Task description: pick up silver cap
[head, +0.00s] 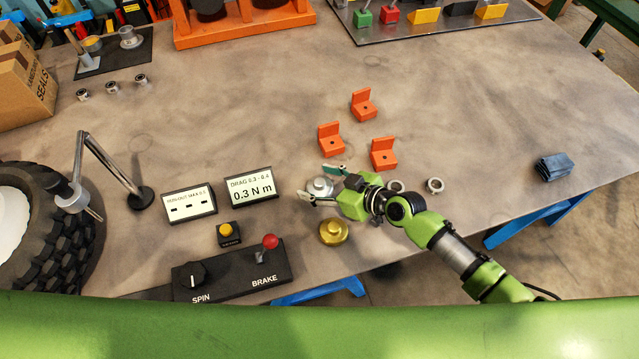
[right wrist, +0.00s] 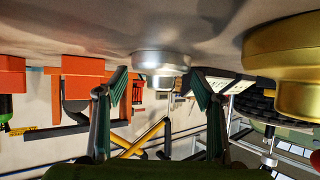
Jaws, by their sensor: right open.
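In the right wrist view the two fingers (right wrist: 160,92) are spread apart with nothing gripped. Whether they touch the cap is not clear. My left gripper is not in view.
The brass cap (head: 333,232) stands close by the right gripper. Orange brackets (head: 383,153) stand behind it, and silver rings (head: 435,185) lie to the right. A control box (head: 230,270) with a red-knobbed lever, two displays (head: 250,186) and a tyre (head: 60,235) are left. The table's right side is mostly clear.

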